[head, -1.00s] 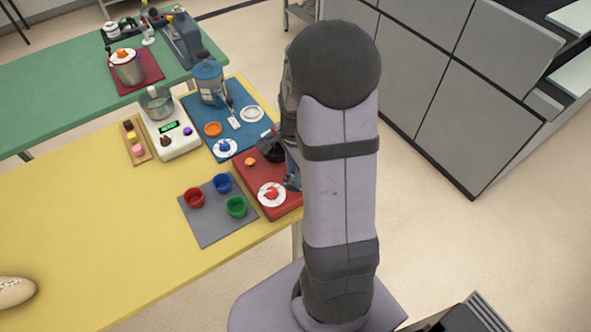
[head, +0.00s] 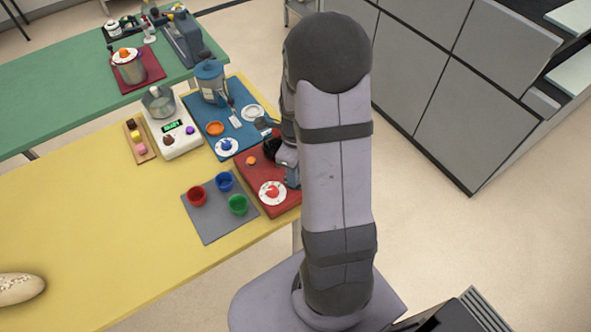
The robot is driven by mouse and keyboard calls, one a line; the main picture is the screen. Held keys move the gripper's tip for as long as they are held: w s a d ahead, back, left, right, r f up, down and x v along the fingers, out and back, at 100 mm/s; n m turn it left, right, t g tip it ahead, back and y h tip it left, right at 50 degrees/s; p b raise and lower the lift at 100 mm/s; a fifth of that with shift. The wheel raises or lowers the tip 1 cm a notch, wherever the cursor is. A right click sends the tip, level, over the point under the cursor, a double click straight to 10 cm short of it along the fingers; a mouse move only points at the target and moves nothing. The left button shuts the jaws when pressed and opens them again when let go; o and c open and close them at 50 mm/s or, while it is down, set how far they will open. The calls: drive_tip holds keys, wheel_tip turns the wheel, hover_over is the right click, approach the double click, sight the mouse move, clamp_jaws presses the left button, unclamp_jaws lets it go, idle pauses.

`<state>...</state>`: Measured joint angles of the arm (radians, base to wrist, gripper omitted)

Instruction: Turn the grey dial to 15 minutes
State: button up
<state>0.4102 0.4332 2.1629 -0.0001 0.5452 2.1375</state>
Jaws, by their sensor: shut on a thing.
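My gripper (head: 274,149) is low over the red mat (head: 247,177) at the table's right end. It is partly hidden behind my arm. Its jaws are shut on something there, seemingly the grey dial. The dial's face and marks are hidden, so I cannot read its setting. A small blue-grey body (head: 292,177) shows beside my arm at the mat's right edge; I cannot tell what it is.
A white plate with a red item (head: 272,187) and an orange item (head: 252,161) sit close by on the red mat. Red (head: 197,196), blue (head: 224,181) and green (head: 238,205) cups stand to the left. The yellow table's front left is mostly clear.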

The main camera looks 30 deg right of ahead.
drive_tip(key=shift+m, duration=0.6)
drive_tip(key=o, duration=1.1)
drive_tip(key=shift+c, duration=0.2)
drive_tip(key=shift+r, duration=0.1)
drive_tip(key=shift+r+b, duration=0.5)
drive_tip(key=shift+r, duration=3.05)
